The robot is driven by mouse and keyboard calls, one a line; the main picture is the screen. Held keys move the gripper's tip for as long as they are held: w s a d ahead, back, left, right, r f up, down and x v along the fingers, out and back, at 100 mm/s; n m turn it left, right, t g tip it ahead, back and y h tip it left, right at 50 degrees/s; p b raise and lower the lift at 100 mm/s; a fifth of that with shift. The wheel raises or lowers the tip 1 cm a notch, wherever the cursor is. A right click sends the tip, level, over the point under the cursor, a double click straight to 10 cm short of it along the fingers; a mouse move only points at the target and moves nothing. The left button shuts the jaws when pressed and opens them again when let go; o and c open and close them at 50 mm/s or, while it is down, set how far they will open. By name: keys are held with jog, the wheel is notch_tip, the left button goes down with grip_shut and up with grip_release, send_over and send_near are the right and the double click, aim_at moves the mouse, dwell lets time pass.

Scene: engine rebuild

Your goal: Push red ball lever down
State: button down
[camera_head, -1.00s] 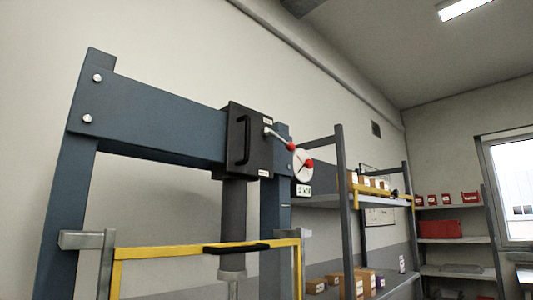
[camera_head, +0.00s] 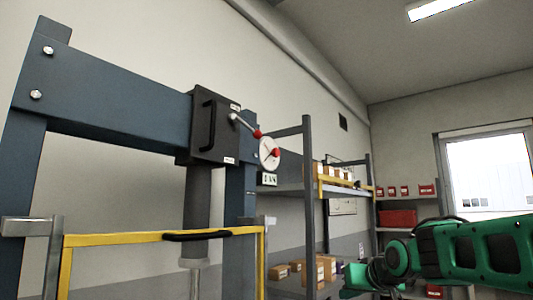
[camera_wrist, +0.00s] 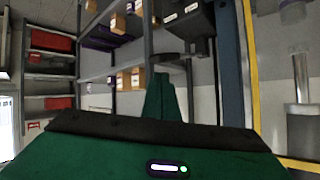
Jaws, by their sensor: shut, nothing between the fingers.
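In the head view, a short silver lever (camera_head: 244,125) with a red ball (camera_head: 257,134) at its end sticks out of the dark box (camera_head: 215,140) on the blue press frame. It slopes down to the right. A second red ball (camera_head: 275,153) sits at the white dial just below. My gripper (camera_wrist: 166,84) shows in the wrist view as one narrow green shape, its fingers shut with nothing between them. The lever is not clearly seen in the wrist view. In the head view my green arm is low at the right, apart from the lever.
A yellow guard frame (camera_head: 115,240) with a black handle stands before the press. Metal shelving (camera_head: 309,190) with cardboard boxes is behind and right of the lever. Red bins (camera_head: 398,218) are on the far shelves. Open air lies between my arm and the press.

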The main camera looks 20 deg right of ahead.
aim_at(247, 126)
jog(key=w+a+r+n+t+y, duration=0.1)
jog(key=w+a+r+t, duration=0.2)
jog(key=r, duration=0.5)
jog(key=w+a+r+n+t+y, duration=0.1)
jog(key=w+a+r+t, duration=0.1)
jog(key=w+r, duration=0.5)
jog(key=s+a+r+n+t+y, duration=0.1)
jog(key=a+r+n+t+y, duration=0.1)
jog(key=r, duration=0.7)
jog(key=s+a+r+n+t+y, duration=0.1)
jog(key=a+r+n+y, duration=0.1)
jog(key=r+y, duration=0.4)
jog(key=s+a+r+n+t+y, duration=0.2)
jog(key=a+r+y, duration=0.2)
jog(key=r, duration=0.8)
jog(key=shift+a+r+t+y, duration=0.25)
jog(key=shift+a+t+y, duration=0.05)
jog(key=shift+y, duration=0.2)
jog(key=w+a+r, duration=0.3)
jog(key=w+a, duration=0.2)
jog(key=w, duration=0.2)
jog(key=shift+r, duration=0.2)
jog(key=shift+w, duration=0.1)
